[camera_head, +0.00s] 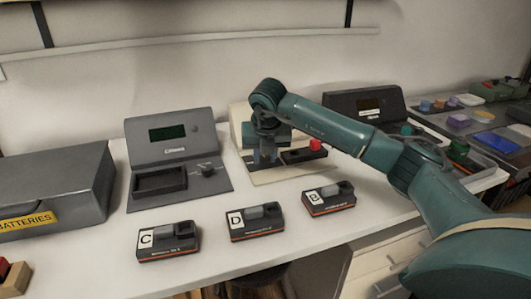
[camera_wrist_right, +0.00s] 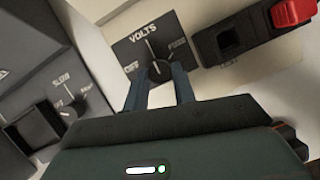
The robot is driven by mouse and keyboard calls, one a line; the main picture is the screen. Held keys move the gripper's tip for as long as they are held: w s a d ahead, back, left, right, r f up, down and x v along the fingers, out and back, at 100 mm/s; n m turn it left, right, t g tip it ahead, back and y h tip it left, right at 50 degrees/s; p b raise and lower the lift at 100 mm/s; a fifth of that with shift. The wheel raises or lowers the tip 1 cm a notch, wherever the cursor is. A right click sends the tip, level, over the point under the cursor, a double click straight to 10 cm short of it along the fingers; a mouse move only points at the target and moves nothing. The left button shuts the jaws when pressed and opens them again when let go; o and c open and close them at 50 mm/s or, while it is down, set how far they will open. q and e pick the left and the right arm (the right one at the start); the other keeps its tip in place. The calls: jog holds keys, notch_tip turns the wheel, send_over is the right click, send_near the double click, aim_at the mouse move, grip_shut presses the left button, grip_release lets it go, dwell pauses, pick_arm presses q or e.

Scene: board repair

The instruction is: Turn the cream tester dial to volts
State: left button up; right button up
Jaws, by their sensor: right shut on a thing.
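The cream tester (camera_head: 241,113) stands at the back middle of the table, partly hidden by my right arm. In the right wrist view its black dial (camera_wrist_right: 159,70) sits on a dark plate lettered OFF at left, VOLTS at top and a partly legible word at right. White marks near the dial run up toward VOLTS; the dial's own pointer is hard to tell apart from the printed lines. My right gripper (camera_wrist_right: 161,84) is shut on the dial, one finger on each side. In the head view, the right gripper (camera_head: 265,157) reaches down onto the tester. My left gripper is out of view.
A grey charger (camera_head: 170,140) with its own knob stands left of the tester. A red button (camera_head: 316,145) is on the tester's right. Modules C (camera_head: 168,243), D (camera_head: 255,222) and B (camera_head: 328,199) lie in front. A batteries box (camera_head: 50,185) is at far left.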

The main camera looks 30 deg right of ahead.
dwell(0.4)
jog(key=o, duration=1)
jog(key=p+v, duration=0.2)
jog(key=v, duration=1.1)
jog(key=shift+r, duration=0.1)
